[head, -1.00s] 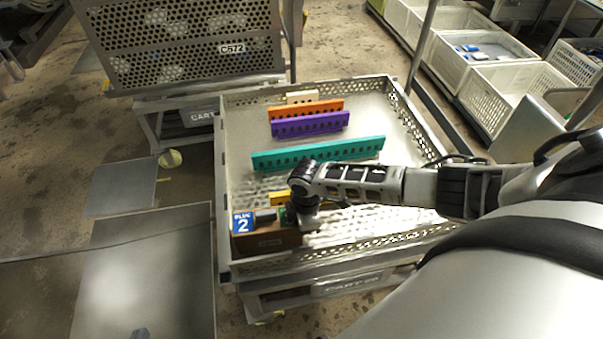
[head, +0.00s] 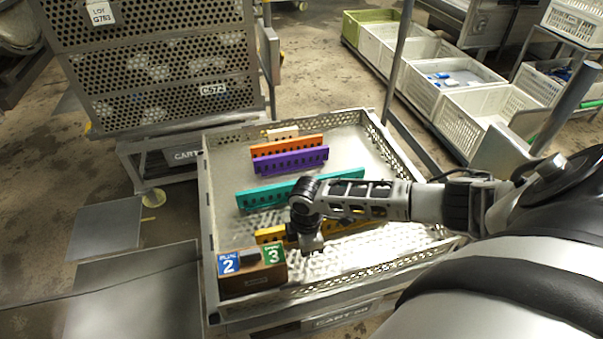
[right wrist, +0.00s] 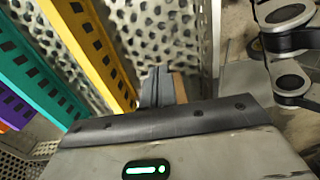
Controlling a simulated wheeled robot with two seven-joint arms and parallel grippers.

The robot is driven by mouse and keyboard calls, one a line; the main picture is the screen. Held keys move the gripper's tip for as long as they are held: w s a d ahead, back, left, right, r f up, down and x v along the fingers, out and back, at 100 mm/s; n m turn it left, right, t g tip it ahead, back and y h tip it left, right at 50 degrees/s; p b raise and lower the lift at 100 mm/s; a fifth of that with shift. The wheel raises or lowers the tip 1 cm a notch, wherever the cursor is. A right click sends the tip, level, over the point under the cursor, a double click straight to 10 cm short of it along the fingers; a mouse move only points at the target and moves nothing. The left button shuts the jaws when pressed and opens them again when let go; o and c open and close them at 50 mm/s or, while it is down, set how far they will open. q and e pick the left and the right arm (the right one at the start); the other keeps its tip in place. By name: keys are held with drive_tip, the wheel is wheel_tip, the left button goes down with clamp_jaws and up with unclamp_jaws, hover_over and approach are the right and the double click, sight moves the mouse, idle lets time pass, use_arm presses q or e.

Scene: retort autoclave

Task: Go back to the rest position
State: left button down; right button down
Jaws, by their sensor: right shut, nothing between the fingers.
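My right arm reaches in from the right over a metal tray cart (head: 209,225) in the head view. My right gripper (head: 308,249) points down over the tray's near part, beside a brown wooden box (head: 252,284) with a blue "2" tag and a green "3" tag. The right gripper (right wrist: 157,85) also shows in the right wrist view, with its fingers together and empty. Part of the brown box (right wrist: 180,88) shows behind the fingers there. My left gripper is in neither view.
The tray holds teal (head: 262,194), purple (head: 290,160), orange (head: 287,146) and yellow (head: 268,236) slotted bars. A perforated basket cart (head: 165,60) stands behind left. White crates (head: 480,112) and a metal post (head: 396,60) stand at the right.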

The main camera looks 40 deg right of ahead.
wheel_tip(320, 180, up, 4)
drive_tip(key=shift+r, duration=0.15)
drive_tip(key=shift+a, duration=0.1)
drive_tip(key=shift+t+y, duration=0.3)
drive_tip(key=shift+y, duration=0.4)
drive_tip(key=s+a, duration=0.1)
drive_tip(key=a, duration=0.1)
drive_tip(key=s+a, duration=0.1)
drive_tip(key=a, duration=0.2)
drive_tip(key=s+a, duration=0.1)
drive_tip(key=a, duration=0.2)
drive_tip(key=shift+s+a, duration=0.25)
drive_tip(key=shift+s, duration=0.15)
drive_tip(key=s+a+r+m+t+y, duration=0.1)
drive_tip(key=s+a+r+m, duration=0.25)
drive_tip(key=a, duration=0.25)
drive_tip(key=s+d+r+m+t+h, duration=0.2)
drive_tip(key=s+d+r+m, duration=0.4)
drive_tip(key=s+r+m, duration=0.15)
drive_tip(key=w+a+f+t+y, duration=0.2)
drive_tip(key=w+a+f+t, duration=0.4)
drive_tip(key=shift+w+f+n+t+y, duration=0.15)
drive_tip(key=shift+n+t+y, duration=0.15)
drive_tip(key=shift+t+y, duration=0.1)
